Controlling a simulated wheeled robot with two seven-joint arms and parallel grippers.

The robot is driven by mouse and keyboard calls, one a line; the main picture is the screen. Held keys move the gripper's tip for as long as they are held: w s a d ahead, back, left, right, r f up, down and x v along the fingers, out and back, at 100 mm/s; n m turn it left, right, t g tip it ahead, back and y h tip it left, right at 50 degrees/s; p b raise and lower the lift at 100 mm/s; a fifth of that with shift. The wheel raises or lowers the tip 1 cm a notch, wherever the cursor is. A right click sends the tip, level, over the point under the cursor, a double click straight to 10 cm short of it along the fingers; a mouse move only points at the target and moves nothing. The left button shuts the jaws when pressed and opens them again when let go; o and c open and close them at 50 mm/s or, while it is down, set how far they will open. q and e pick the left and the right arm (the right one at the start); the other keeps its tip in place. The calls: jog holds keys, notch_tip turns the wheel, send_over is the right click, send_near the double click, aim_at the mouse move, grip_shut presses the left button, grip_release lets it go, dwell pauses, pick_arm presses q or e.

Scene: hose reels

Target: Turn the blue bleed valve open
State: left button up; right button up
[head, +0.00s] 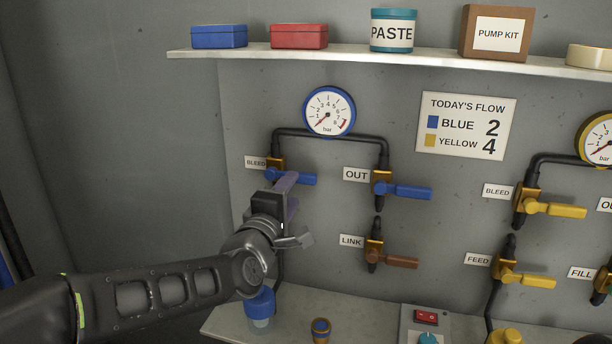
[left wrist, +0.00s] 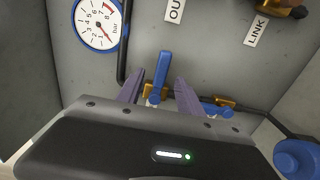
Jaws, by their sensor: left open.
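The blue bleed valve's handle (head: 301,179) points to the right from its brass body (head: 275,163), beside the BLEED label (head: 256,162). In the left wrist view, the handle (left wrist: 163,72) stands between the two purple fingertips of my left gripper (left wrist: 158,84). My left gripper (head: 287,192) is open, with a finger on either side of the handle; I cannot tell if either touches it. In the head view the gripper hides part of the pipe below. The blue gauge (head: 329,111) above has its needle near the low end. My right gripper is not in view.
The blue OUT valve (head: 408,191) and brown LINK valve (head: 396,259) lie to the right. Another blue valve (left wrist: 217,108) shows near the gripper in the left wrist view. Yellow valves (head: 555,209) are farther right. A shelf (head: 390,61) runs above; a ledge (head: 355,312) lies below.

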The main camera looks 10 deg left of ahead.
aim_at(300, 183)
pick_arm(q)
jog(key=shift+w+a+f, duration=0.15)
jog(key=shift+w, duration=0.1)
jog(key=shift+w+d+p, duration=0.2)
jog(key=shift+w+p, duration=0.9)
jog(key=shift+w, duration=2.75)
grip_shut()
